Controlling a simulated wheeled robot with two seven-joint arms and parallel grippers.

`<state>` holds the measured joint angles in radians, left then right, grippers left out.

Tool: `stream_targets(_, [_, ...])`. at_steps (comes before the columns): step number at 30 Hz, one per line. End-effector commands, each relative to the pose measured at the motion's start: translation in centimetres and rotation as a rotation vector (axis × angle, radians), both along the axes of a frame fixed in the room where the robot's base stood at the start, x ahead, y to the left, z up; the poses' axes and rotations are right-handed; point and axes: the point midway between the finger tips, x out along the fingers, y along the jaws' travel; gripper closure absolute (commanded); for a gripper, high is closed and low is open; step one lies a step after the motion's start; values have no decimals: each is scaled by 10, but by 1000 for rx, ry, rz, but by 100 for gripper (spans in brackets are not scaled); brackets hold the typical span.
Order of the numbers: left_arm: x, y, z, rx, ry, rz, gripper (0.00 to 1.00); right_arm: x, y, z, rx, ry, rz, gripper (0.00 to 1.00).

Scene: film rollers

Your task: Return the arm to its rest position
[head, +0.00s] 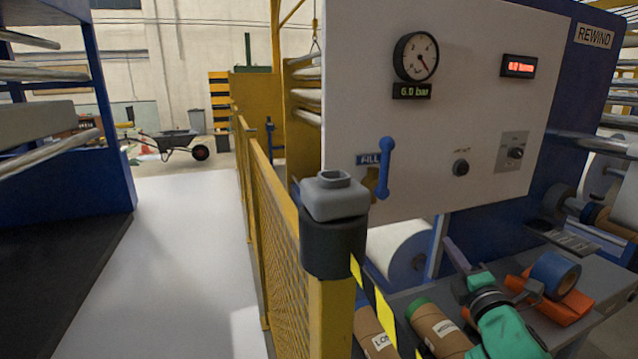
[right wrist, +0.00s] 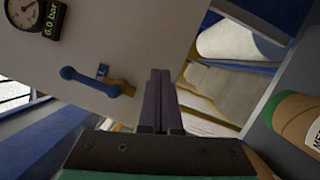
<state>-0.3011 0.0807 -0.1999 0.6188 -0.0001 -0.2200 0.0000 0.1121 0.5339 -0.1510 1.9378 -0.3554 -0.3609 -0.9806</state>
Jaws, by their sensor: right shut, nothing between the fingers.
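My right arm (head: 508,335), green and black, comes in from the bottom right in the head view. Its gripper (head: 453,248) has dark purple fingers and is held over the bench, below the white control panel. In the right wrist view the two fingers of the right gripper (right wrist: 159,92) lie flat against each other, shut and empty. They point toward the panel, and nothing is seen touching them. My left arm and left gripper are not in view.
The white panel (head: 440,120) carries a gauge (head: 416,57) and a blue lever (head: 385,168). Brown rolls (head: 440,330), blue tape (head: 555,274) on an orange holder and the grey bench (head: 605,265) lie near the arm. A yellow fence (head: 275,230) and grey-capped post (head: 333,245) stand left.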

Motion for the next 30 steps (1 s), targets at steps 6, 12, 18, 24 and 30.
stream_targets(6, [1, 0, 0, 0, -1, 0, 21, -88, 4, -169, 803, 532, -295, 100])
stream_targets(12, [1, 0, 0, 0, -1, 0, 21, -172, 20, -241, 1175, 801, -569, 100])
stream_targets(18, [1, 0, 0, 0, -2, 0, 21, -245, 37, -276, 1400, 979, -824, 100])
stream_targets(24, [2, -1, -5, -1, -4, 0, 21, -286, 49, -317, 1499, 1083, -1009, 100])
stream_targets(30, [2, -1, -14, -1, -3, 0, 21, -280, 50, -396, 1480, 1103, -1028, 100])
